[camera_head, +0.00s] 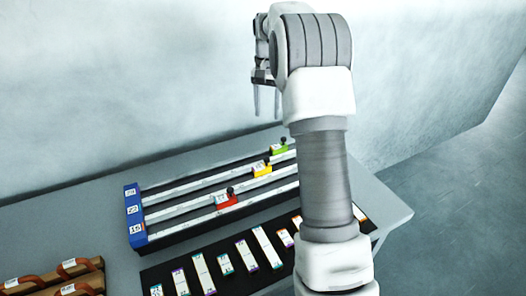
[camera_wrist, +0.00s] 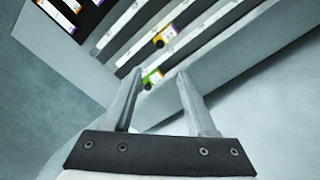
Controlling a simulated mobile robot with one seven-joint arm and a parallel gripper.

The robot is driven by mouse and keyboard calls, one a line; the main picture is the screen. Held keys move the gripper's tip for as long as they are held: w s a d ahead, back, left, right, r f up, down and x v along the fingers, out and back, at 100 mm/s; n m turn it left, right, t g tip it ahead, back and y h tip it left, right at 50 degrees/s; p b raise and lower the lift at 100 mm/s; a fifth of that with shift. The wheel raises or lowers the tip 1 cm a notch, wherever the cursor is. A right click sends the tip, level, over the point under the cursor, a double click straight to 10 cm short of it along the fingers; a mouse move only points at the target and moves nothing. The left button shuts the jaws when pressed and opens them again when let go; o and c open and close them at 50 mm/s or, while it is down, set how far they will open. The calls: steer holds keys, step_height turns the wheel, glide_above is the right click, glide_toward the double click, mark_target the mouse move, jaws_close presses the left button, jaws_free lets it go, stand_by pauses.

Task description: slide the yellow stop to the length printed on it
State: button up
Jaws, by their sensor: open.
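The yellow stop (camera_head: 262,169) sits on the middle rail of a three-rail track (camera_head: 180,209), toward its right part. It has a dark knob on top and a pale label too small to read. It also shows in the wrist view (camera_wrist: 159,41). My gripper (camera_head: 266,112) is open and empty, raised above the far side of the track, apart from every stop. In the wrist view the fingers (camera_wrist: 153,84) point toward the track, with the green stop near the left fingertip in the picture. My arm hides the right end of the rails.
A red stop (camera_head: 227,201) is on the near rail and a green stop (camera_head: 279,148) on the far rail. A blue end block (camera_head: 135,215) with number labels closes the left end. Labelled strips lie on a dark mat in front; brown trays (camera_head: 50,281) stand front left.

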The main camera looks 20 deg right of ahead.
mark_target(267, 158)
step_height(267, 158, down, 17)
steer(key=shift+f+b, duration=0.1)
steer(key=shift+b, duration=0.6)
jaws_close()
stand_by(1.1)
